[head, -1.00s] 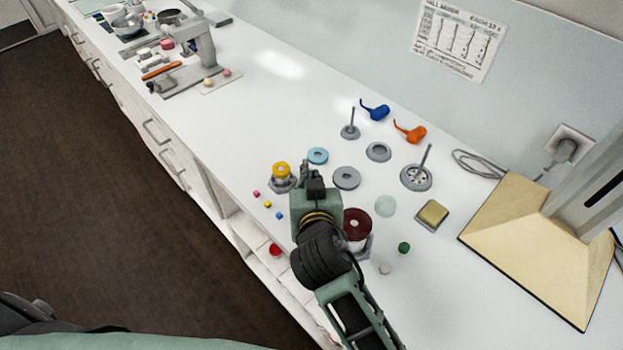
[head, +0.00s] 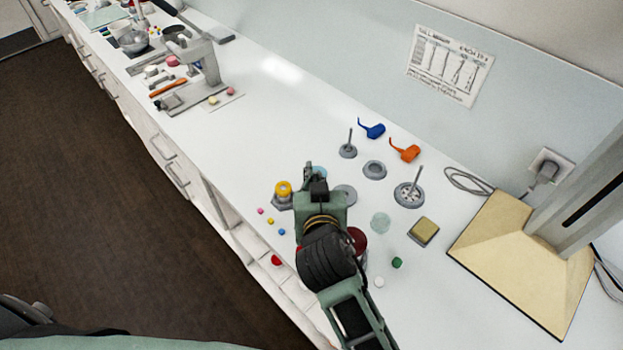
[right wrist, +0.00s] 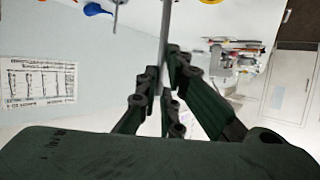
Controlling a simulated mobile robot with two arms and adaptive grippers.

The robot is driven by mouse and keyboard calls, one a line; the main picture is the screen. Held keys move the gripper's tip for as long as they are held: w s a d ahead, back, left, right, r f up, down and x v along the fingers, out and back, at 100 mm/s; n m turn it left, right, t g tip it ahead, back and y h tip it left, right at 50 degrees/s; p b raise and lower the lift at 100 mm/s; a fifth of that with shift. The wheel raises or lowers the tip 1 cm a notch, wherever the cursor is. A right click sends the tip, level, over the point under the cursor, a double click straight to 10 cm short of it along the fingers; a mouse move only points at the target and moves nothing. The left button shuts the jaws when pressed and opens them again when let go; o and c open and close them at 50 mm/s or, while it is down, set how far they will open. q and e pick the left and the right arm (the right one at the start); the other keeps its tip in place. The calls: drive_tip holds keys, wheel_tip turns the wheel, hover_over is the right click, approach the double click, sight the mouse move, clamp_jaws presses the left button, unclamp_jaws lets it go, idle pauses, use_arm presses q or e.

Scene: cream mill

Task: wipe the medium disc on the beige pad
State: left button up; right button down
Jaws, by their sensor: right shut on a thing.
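In the right wrist view my right gripper (right wrist: 167,80) is shut on a thin grey rod (right wrist: 164,40) that runs up out of the picture. Its far end is hidden, so I cannot tell whether a disc is on it. In the head view the right gripper (head: 318,178) is over the counter, partly covering a pale blue ring (head: 321,170). The beige pad (head: 423,231) lies to its right, apart from it. Standing grey discs with upright stems are a small one (head: 348,151) and a large perforated one (head: 409,195). My left gripper is out of view.
Flat grey rings (head: 375,170) and (head: 346,193) lie between the gripper and the stemmed discs. A pale round disc (head: 380,222) lies beside the pad. A dark red jar (head: 358,240) is partly behind my arm. A tan stand base (head: 520,260) is at right.

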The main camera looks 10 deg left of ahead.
drive_tip(key=w+d+f+b, duration=0.1)
drive_tip(key=d+f+b, duration=0.1)
drive_tip(key=d, duration=0.7)
drive_tip(key=w+d+f+b, duration=0.1)
drive_tip(key=d+f+b, duration=0.1)
drive_tip(key=d, duration=0.8)
drive_tip(key=w+d+f+b, duration=0.1)
drive_tip(key=d+b, duration=0.3)
drive_tip(key=d, duration=0.6)
drive_tip(key=shift+w+f+b, duration=0.2)
drive_tip(key=shift+f+b, duration=0.1)
drive_tip(key=shift+f, duration=0.6)
drive_tip(key=shift+d+f, duration=0.1)
drive_tip(key=shift+f, duration=0.3)
drive_tip(key=shift+s+a, duration=0.2)
drive_tip(key=shift+s, duration=0.05)
drive_tip(key=shift+s+a, duration=0.15)
drive_tip(key=shift+s, duration=0.15)
drive_tip(key=shift+w, duration=0.15)
drive_tip(key=shift+w+d+p, duration=0.4)
drive_tip(key=shift+w+d, duration=0.2)
drive_tip(key=shift+w, duration=0.15)
